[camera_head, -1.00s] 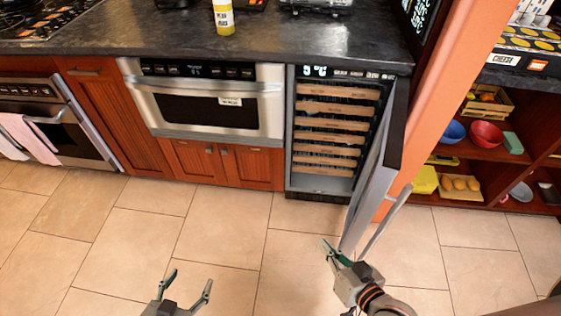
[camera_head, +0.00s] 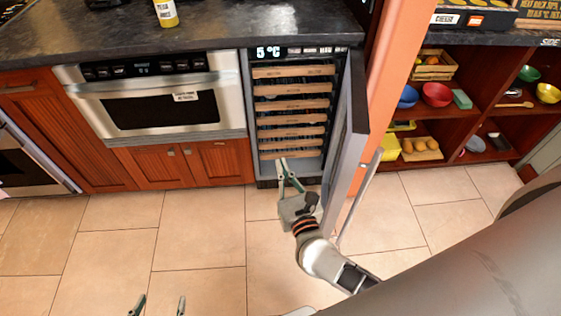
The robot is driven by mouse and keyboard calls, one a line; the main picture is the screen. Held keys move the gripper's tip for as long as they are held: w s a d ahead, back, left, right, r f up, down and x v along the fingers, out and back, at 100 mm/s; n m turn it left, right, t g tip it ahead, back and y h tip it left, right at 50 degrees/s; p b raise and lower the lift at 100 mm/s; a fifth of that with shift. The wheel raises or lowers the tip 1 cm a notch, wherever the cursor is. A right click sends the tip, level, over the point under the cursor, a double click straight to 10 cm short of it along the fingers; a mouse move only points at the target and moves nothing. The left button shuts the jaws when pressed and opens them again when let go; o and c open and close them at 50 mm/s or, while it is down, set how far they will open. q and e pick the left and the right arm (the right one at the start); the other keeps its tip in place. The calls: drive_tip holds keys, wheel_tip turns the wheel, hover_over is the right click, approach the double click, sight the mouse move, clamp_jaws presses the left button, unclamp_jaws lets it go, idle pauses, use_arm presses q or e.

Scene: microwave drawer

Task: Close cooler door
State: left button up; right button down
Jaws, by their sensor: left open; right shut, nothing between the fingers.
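The cooler (camera_head: 249,110) is a built-in unit with several wooden racks and a lit display reading 5 °C. Its door (camera_head: 346,145) stands open, hinged on the right and swung out toward me. The long door handle (camera_head: 359,195) is on the door's right, outer side. My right gripper (camera_head: 286,170) is shut and empty, in front of the lower cooler opening, on the left, inner side of the door. Whether my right arm touches the door is unclear. My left gripper (camera_head: 159,306) is open and empty at the bottom edge, over the floor; only its fingertips show.
A steel microwave drawer (camera_head: 150,98) and wooden cabinets (camera_head: 150,165) are left of the cooler. An orange post (camera_head: 385,85) stands just right of the door, with open shelves (camera_head: 470,112) beyond. The tiled floor (camera_head: 200,230) in front is clear.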

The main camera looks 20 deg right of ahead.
drive_tip(key=w, duration=1.1)
drive_tip(key=shift+w+d, duration=0.35)
drive_tip(key=shift+d, duration=0.1)
drive_tip(key=shift+s, duration=0.15)
idle(0.7)
